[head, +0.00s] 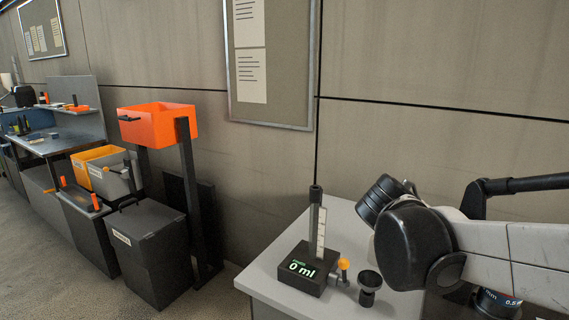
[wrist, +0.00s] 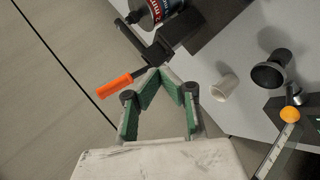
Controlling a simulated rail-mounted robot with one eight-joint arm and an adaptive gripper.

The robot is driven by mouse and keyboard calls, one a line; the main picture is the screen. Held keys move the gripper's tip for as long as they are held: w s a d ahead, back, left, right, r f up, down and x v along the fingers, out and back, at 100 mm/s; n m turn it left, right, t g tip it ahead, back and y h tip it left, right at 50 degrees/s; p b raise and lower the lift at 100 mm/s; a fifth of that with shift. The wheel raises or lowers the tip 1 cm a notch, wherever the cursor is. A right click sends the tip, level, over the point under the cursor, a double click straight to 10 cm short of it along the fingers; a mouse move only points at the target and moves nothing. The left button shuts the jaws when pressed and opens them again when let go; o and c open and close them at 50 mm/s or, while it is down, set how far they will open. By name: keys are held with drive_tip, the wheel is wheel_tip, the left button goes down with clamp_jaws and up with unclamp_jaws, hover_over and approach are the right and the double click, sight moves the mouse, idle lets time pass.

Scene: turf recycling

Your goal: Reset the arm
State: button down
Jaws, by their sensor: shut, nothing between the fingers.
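My gripper (wrist: 158,78) shows in the wrist view with its green-padded fingers drawn together at the tips. It is shut, and nothing is held between the fingers. In the head view my arm reaches in from the right over the grey bench (head: 262,272); my gripper cannot be made out there. In the wrist view an orange handle (wrist: 115,85) on a dark bracket lies just beyond and left of my fingertips. Whether they touch it, I cannot tell.
A dispenser reading 0 ml (head: 302,267) and a black knob-shaped piece (head: 369,284) stand on the bench. The wrist view shows a white cup (wrist: 225,87) and a labelled can (wrist: 160,10). An orange bin (head: 158,124) and a dark box (head: 148,245) stand left.

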drive_tip(key=s+a+f+m+t+y, duration=0.1)
drive_tip(key=s+a+f+y, duration=0.2)
drive_tip(key=s+a+y, duration=0.2)
drive_tip(key=s+a+f+t+y, duration=0.1)
drive_tip(key=s+a+f+y, duration=0.3)
drive_tip(key=s+a, duration=0.4)
drive_tip(key=shift+s+m+y, duration=0.4)
drive_tip(key=shift+s, duration=0.1)
